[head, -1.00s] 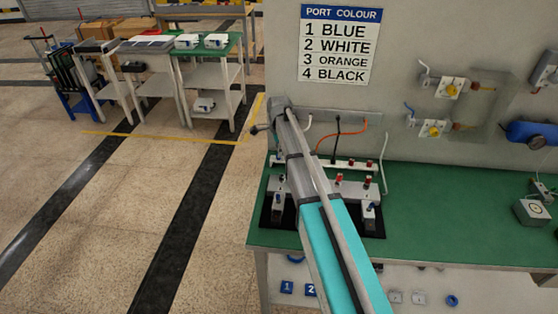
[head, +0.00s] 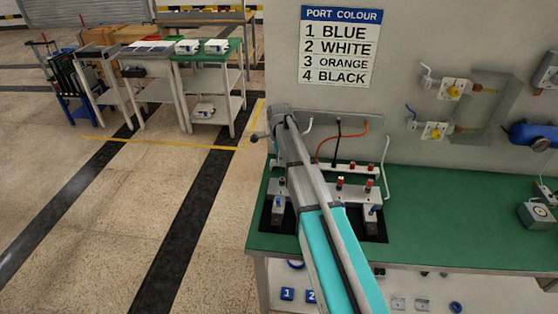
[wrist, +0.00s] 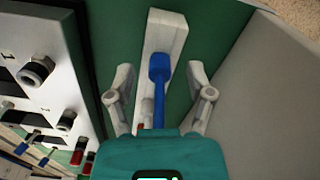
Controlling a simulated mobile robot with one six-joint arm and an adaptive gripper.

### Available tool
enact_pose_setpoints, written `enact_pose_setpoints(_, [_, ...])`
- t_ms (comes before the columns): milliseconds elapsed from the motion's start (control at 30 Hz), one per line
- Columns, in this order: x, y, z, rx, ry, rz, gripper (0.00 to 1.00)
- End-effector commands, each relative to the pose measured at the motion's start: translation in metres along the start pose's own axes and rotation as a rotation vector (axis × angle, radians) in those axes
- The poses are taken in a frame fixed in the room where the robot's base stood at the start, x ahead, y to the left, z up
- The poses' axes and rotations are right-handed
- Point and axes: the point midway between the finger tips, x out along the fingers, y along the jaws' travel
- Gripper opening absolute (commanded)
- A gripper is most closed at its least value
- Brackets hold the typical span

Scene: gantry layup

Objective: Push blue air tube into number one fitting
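The blue air tube (wrist: 159,88) stands out in the wrist view, its wider blue end against a pale grey holder strip (wrist: 165,32). My gripper (wrist: 159,76) is open, with one finger on each side of the tube and a visible gap to both. A pale panel (wrist: 50,20) at the left of the wrist view carries a "1" mark and a dark round fitting (wrist: 37,68). Its other markings are only partly readable. In the head view my arm hides the gripper and the blue tube. A port colour sign (head: 340,45) reads 1 blue.
White, black and orange tubes (head: 322,139) hang at the wall behind the green bench (head: 440,215). A grey block (head: 345,193) with red and blue fittings stands by my arm. A grey surface (wrist: 270,90) lies close right of the gripper.

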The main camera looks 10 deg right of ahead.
Motion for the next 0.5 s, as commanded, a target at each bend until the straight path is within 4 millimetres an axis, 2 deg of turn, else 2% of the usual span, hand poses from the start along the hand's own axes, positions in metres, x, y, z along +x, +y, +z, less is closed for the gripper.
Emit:
enact_pose_setpoints(33, [0.0000,0.0000,-0.0001,0.000,0.000,0.000,0.57])
enact_pose_setpoints(67, [0.0000,0.0000,-0.0001,0.000,0.000,0.000,0.52])
enact_pose_setpoints(333, [0.0000,0.0000,-0.0001,0.000,0.000,0.000,0.02])
enact_pose_setpoints(500, [0.0000,0.0001,0.0000,0.000,0.000,0.000,0.00])
